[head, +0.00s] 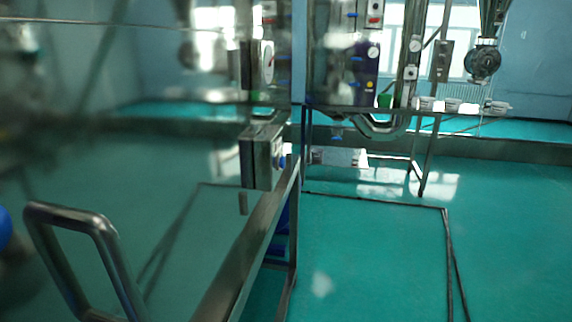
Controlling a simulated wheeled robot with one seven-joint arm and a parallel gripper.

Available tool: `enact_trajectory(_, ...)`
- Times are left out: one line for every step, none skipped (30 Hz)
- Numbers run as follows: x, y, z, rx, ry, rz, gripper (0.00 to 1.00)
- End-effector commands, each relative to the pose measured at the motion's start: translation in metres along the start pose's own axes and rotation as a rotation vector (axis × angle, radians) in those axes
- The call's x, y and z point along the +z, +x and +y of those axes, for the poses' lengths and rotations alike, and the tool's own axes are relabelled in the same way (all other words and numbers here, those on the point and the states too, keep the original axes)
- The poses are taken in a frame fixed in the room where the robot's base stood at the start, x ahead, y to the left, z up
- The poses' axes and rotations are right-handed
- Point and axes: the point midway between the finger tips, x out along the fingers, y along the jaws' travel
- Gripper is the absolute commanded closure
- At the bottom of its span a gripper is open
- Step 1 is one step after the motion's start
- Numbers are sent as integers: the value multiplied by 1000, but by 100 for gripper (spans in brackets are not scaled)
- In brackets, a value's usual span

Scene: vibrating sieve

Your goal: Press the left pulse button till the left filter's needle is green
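A round white gauge (267,64) faces sideways on the reflective steel machine at left; its needle cannot be made out. Two more small white gauges show further back, one (373,52) above a dark purple panel (366,84) and one (415,45) on a steel column. Their needle colours are too small to read. I cannot tell which gauge belongs to the left filter. Small boxes with red parts, one near the top centre (269,12) and one further right (375,14), may carry buttons, but no pulse button is clear. My gripper is not in view.
A large mirror-like steel wall (130,150) fills the left side close by, with a bent metal handle (102,232) at its lower front. A grey box (262,157) sits on a steel frame (245,250). The green floor (370,260) at lower right is mostly open, crossed by a dark rail (447,250).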

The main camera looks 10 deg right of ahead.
Motion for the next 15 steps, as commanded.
enact_trajectory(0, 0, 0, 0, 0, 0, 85)
enact_trajectory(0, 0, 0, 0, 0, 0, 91)
enact_trajectory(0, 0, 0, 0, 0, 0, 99)
enact_trajectory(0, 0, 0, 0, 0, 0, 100)
enact_trajectory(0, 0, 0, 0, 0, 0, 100)
enact_trajectory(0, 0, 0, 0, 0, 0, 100)
enact_trajectory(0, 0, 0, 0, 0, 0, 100)
enact_trajectory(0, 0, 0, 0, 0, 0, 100)
enact_trajectory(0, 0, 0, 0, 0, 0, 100)
enact_trajectory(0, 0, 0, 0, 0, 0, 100)
enact_trajectory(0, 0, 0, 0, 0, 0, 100)
enact_trajectory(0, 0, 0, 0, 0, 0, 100)
enact_trajectory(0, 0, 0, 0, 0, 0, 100)
enact_trajectory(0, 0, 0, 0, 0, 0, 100)
enact_trajectory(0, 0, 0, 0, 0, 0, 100)
